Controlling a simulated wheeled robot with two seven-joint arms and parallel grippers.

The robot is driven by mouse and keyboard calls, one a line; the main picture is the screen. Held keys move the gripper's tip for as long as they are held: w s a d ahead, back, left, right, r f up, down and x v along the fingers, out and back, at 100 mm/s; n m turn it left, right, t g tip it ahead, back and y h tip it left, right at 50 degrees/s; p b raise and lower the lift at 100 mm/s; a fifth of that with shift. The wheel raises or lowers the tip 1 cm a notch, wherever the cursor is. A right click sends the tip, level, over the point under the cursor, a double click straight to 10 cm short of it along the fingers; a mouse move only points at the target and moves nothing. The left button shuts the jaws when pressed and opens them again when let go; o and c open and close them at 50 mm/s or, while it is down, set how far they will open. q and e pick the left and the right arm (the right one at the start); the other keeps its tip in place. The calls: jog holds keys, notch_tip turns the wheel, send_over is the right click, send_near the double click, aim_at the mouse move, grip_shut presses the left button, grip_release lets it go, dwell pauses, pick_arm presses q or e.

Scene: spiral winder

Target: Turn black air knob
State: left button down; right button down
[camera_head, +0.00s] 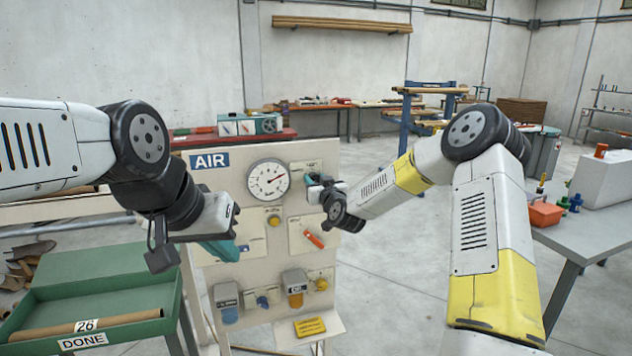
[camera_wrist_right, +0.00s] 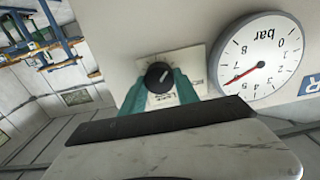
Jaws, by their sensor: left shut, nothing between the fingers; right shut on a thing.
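The black air knob (camera_wrist_right: 158,75) sits on a pale plate on the panel, with a light mark on its face. My right gripper's teal fingers (camera_wrist_right: 165,92) are closed around it in the right wrist view. In the head view my right gripper (camera_head: 316,182) reaches the panel at the right of the gauge and hides most of the knob. A round white pressure gauge (camera_head: 268,179) with a red needle is beside the knob; it also shows in the right wrist view (camera_wrist_right: 270,80). My left gripper (camera_head: 222,250) is shut and empty, in front of the panel's left side.
The panel (camera_head: 325,152) carries a blue AIR sign (camera_head: 209,160), an orange-handled valve (camera_head: 314,240) and several lower fittings. A green tray (camera_head: 95,258) stands at the left. A grey table (camera_head: 590,222) with an orange box (camera_head: 545,212) stands at the right. Floor between is open.

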jog(key=m, duration=0.3)
jog(key=shift+m, duration=0.3)
jog(key=shift+d+m, duration=0.1)
jog(key=shift+m, duration=1.7)
jog(key=c, duration=0.9)
grip_release()
